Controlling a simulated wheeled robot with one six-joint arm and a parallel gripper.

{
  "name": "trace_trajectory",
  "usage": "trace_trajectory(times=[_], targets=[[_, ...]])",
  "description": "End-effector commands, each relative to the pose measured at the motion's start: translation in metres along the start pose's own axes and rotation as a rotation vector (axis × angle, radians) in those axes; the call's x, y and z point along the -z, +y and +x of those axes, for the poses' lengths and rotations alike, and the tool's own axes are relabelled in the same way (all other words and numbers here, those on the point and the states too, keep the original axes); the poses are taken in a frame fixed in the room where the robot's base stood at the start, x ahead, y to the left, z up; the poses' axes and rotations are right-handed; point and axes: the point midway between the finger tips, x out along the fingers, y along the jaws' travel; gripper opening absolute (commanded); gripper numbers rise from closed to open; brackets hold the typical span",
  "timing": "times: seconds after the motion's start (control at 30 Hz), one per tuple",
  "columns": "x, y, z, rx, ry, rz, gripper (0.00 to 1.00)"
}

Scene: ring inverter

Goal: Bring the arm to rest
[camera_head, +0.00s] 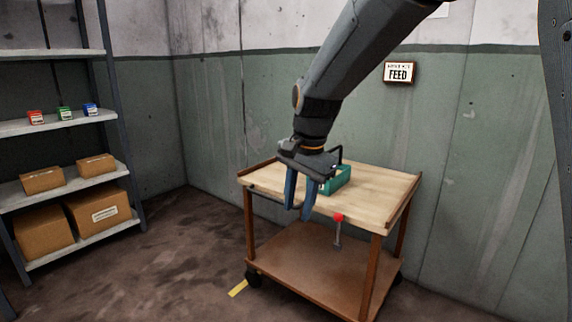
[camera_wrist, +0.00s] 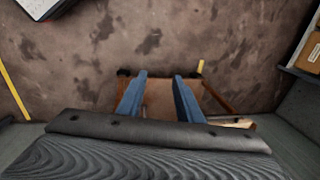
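My gripper (camera_head: 298,209) hangs from my arm, fingers pointing down, in front of the near left part of a wooden cart (camera_head: 385,190). Its two blue fingers are apart with nothing between them. In the wrist view, my gripper (camera_wrist: 160,76) also shows a clear gap, with the cart's brown lower shelf seen beyond it. My arm reaches in from the upper right of the head view.
A teal box (camera_head: 338,181) sits on the cart top, partly hidden by my gripper. A red-knobbed part (camera_head: 339,217) shows at the cart's near edge. A shelf rack (camera_head: 60,125) with cartons stands left. A FEED sign (camera_head: 399,73) hangs on the wall. Floor between rack and cart is clear.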

Motion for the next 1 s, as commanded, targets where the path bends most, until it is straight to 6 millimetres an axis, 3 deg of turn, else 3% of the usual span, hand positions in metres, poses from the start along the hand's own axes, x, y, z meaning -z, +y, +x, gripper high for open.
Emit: trace_trajectory(times=[0.03,0.2,0.4,0.77,1.0], targets=[[-0.018,0.024,-0.006,-0.012,-0.007,-0.089,0.33],[-0.07,0.096,-0.012,-0.051,-0.044,-0.398,0.33],[-0.111,0.156,-0.01,-0.076,-0.082,-0.641,0.33],[-0.16,0.231,-0.001,-0.095,-0.136,-0.933,0.33],[-0.151,0.235,-0.019,-0.107,-0.134,-0.903,0.33]])
